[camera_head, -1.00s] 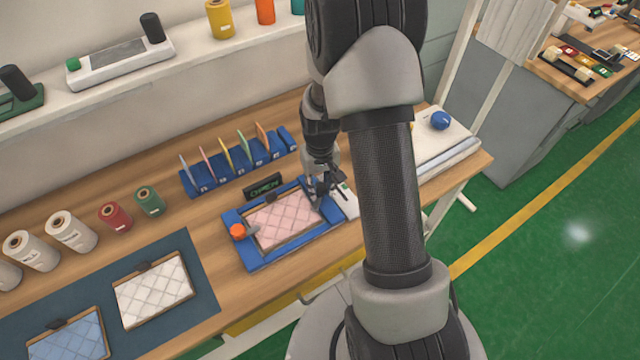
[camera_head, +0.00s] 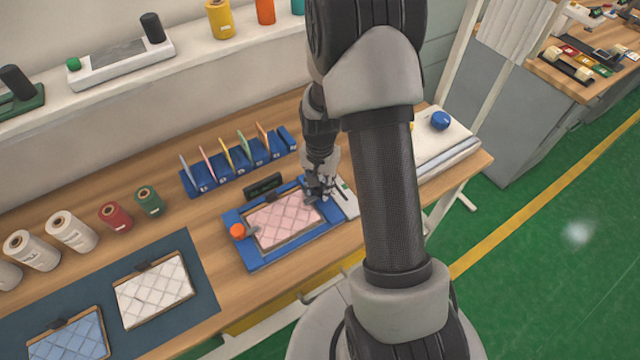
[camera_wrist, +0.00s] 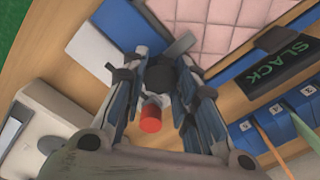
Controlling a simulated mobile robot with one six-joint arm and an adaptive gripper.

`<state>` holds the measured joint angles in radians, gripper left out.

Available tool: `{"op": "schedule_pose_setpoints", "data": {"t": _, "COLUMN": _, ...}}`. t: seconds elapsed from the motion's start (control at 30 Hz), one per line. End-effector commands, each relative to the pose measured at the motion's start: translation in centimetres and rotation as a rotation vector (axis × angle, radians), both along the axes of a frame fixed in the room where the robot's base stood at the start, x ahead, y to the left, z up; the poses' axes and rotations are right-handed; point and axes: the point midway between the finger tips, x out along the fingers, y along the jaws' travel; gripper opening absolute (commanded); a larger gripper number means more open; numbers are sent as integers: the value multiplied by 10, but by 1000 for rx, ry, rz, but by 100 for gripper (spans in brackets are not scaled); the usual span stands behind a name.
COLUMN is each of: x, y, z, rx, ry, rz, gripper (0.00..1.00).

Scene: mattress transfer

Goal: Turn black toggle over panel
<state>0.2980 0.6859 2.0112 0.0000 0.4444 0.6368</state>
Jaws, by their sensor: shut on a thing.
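The pink quilted panel (camera_head: 283,222) lies in a blue frame (camera_head: 262,262) on the wooden bench; its edge also shows in the wrist view (camera_wrist: 220,22). My gripper (camera_head: 318,190) is at the frame's right end. In the wrist view my gripper (camera_wrist: 164,82) has its two fingers on either side of the black toggle (camera_wrist: 170,72) and is shut on it. A short grey bar (camera_wrist: 181,44) runs from there toward the panel's edge. My gripper hides much of the toggle in the head view.
An orange-knobbed toggle (camera_head: 238,231) sits at the frame's left end. A small dark sign (camera_head: 263,186) stands behind the frame and reads SLACK in the wrist view (camera_wrist: 283,62). A blue rack (camera_head: 215,180) with upright coloured cards stands behind. Rolls stand to the left.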

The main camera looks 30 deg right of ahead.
Motion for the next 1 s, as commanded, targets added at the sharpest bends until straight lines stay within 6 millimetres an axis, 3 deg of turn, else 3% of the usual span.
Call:
{"op": "schedule_pose_setpoints", "data": {"t": 0.57, "x": 0, "y": 0, "z": 0, "rx": 0, "ry": 0, "rz": -29, "gripper": 3}}
{"op": "schedule_pose_setpoints", "data": {"t": 0.6, "x": 0, "y": 0, "z": 0, "rx": 0, "ry": 0, "rz": -29, "gripper": 29}}
{"op": "schedule_pose_setpoints", "data": {"t": 0.87, "x": 0, "y": 0, "z": 0, "rx": 0, "ry": 0, "rz": -27, "gripper": 47}}
{"op": "schedule_pose_setpoints", "data": {"t": 1.0, "x": 0, "y": 0, "z": 0, "rx": 0, "ry": 0, "rz": -27, "gripper": 48}}
